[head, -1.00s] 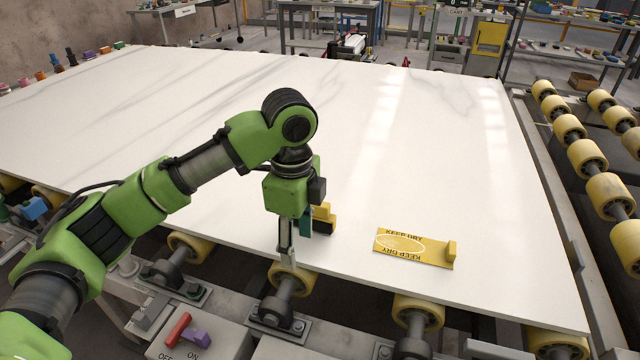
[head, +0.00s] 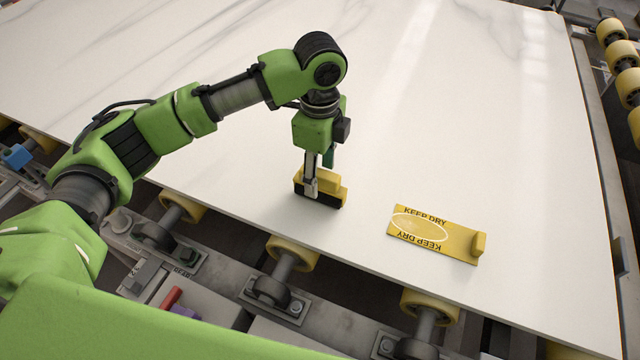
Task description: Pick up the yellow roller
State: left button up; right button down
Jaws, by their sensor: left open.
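A yellow tool with a black lower part (head: 331,189) stands on the white slab near its front edge; I take it for the yellow roller, though its shape is partly hidden. My left gripper (head: 318,178) points down at it and is open. One finger is in front of the tool's near side and hides part of it; the other finger is mostly hidden behind. I cannot tell whether the fingers touch it. My right gripper is out of view.
A flat yellow KEEP DRY label (head: 432,236) lies on the slab (head: 470,130) to the right, with a small yellow block (head: 478,245) at its right end. Yellow conveyor rollers (head: 291,252) sit below the slab's front edge. The slab behind the tool is clear.

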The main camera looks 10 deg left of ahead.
aim_at(320, 188)
pick_arm(q)
jog(key=shift+w+a+f+p, duration=0.1)
jog(key=shift+w+f+p, duration=0.1)
jog(key=shift+f, duration=0.95)
jog(key=shift+w+f+p, duration=0.1)
jog(key=shift+w+f, duration=0.05)
jog(key=shift+f, duration=1)
jog(key=shift+w+a+f+p, duration=0.1)
jog(key=shift+w+f, duration=0.1)
jog(key=shift+f, duration=0.95)
jog(key=c, duration=1.4)
